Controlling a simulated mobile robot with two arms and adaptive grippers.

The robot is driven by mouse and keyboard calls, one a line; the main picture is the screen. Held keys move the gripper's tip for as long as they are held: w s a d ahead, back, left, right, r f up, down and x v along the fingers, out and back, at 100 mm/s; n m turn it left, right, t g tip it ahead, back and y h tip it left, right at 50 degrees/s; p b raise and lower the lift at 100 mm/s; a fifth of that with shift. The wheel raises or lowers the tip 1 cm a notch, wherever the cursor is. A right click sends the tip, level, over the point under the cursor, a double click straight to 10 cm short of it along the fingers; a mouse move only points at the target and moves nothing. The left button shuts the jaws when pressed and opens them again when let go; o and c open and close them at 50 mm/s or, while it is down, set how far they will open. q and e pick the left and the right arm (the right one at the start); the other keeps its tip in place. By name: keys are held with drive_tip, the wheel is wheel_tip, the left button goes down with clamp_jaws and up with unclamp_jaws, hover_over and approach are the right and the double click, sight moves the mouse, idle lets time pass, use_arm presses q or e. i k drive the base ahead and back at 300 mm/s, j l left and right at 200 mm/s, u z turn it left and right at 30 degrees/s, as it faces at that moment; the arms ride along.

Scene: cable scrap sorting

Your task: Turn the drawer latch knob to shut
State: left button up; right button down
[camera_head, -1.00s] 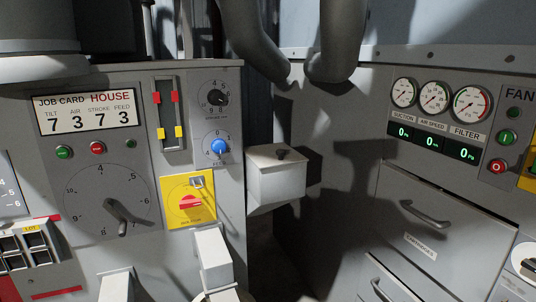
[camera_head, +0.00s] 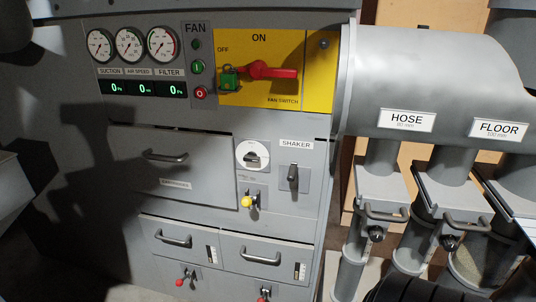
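A dark rotary knob (camera_head: 252,158) sits on a round white dial plate, to the right of the cartridge drawer (camera_head: 195,182). It looks like the drawer latch knob; its label is too small to read. The knob's grip lies roughly level. The cartridge drawer has a grey bar handle (camera_head: 165,156) and its front looks flush with the grey cabinet.
A yellow-tipped lever (camera_head: 247,202) is just below the knob, and the shaker lever (camera_head: 293,177) is to its right. The fan switch (camera_head: 265,70) is above. Two lower drawers have handles (camera_head: 174,241) and red-tipped levers. Hose and floor pipes with gate handles (camera_head: 386,214) stand at right.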

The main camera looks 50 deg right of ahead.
sight(251, 156)
drive_tip(key=z, duration=1.45)
